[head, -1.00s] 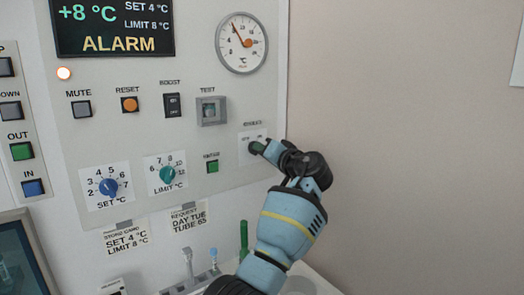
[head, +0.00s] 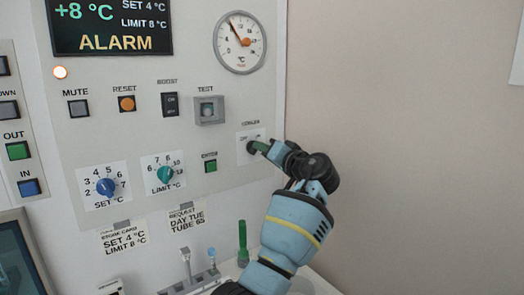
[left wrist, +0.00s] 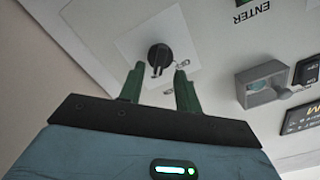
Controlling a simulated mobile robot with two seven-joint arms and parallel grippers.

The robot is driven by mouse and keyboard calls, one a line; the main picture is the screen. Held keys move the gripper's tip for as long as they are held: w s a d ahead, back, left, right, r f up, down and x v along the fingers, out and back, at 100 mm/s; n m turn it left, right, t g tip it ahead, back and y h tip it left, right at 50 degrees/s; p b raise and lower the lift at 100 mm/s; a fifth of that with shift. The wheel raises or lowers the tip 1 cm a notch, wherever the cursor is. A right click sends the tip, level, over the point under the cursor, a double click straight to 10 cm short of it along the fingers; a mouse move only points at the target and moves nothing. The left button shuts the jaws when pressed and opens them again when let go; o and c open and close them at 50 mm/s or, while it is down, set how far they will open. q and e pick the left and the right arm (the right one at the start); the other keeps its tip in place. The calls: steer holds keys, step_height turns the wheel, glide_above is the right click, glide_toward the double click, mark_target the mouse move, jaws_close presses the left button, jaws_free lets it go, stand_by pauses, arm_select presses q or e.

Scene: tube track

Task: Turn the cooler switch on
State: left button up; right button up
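The cooler switch is a black round knob (left wrist: 159,55) on a white plate, seen in the left wrist view. In the head view the plate (head: 242,157), labelled COOLER with OFF on its left, sits at the panel's lower right, and my gripper hides most of the knob. My left gripper (head: 262,148) is at the plate. Contact cannot be made out. My right gripper is not in view.
The display (head: 110,27) reads +8 °C and ALARM, and a lamp (head: 60,72) glows. The ENTER button (head: 210,166), TEST switch (head: 208,110) and LIMIT dial (head: 164,174) are left of the plate. A green upright stick (head: 243,240) stands below.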

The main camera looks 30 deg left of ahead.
arm_select(q)
steer(key=shift+v, duration=2.85)
steer(key=shift+f, duration=0.1)
